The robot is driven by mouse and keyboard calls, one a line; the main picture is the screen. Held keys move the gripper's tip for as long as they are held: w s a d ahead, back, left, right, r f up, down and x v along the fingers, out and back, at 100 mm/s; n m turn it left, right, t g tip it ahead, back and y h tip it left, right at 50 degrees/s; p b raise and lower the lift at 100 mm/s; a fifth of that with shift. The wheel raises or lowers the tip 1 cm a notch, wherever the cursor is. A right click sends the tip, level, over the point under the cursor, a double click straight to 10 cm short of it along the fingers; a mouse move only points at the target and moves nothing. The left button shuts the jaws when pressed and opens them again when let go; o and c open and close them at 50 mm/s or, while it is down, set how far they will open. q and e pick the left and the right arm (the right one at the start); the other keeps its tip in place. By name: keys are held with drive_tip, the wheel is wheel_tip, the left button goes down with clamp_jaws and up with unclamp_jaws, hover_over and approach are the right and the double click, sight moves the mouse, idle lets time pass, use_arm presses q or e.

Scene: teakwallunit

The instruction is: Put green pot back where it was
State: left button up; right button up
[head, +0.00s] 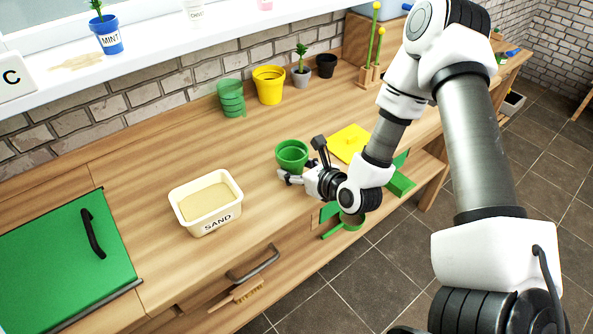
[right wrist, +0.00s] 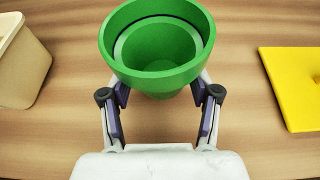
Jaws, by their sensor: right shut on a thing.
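A green pot (head: 292,155) is upright on or just above the wooden worktop, right of the sand tub; I cannot tell if its base touches the wood. My right gripper (head: 287,176) is shut on it from the near side. In the right wrist view, the green pot (right wrist: 155,50) is between the two fingers of the gripper (right wrist: 160,97), and its open, empty inside shows. A stack of similar green pots (head: 231,97) stands at the back of the worktop near the brick wall. My left gripper is out of view.
A cream tub labelled SAND (head: 208,220) stands left of the pot. A yellow square board (head: 350,142) lies to its right. A yellow pot (head: 269,84), a grey pot with a plant (head: 301,76) and a black pot (head: 326,65) stand along the back. The worktop between is clear.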

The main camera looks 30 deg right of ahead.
drive_tip(key=shift+w+f, duration=0.1)
drive_tip(key=shift+f, duration=0.45)
drive_tip(key=shift+f+b, duration=0.1)
drive_tip(key=shift+b, duration=0.2)
drive_tip(key=o, duration=1.3)
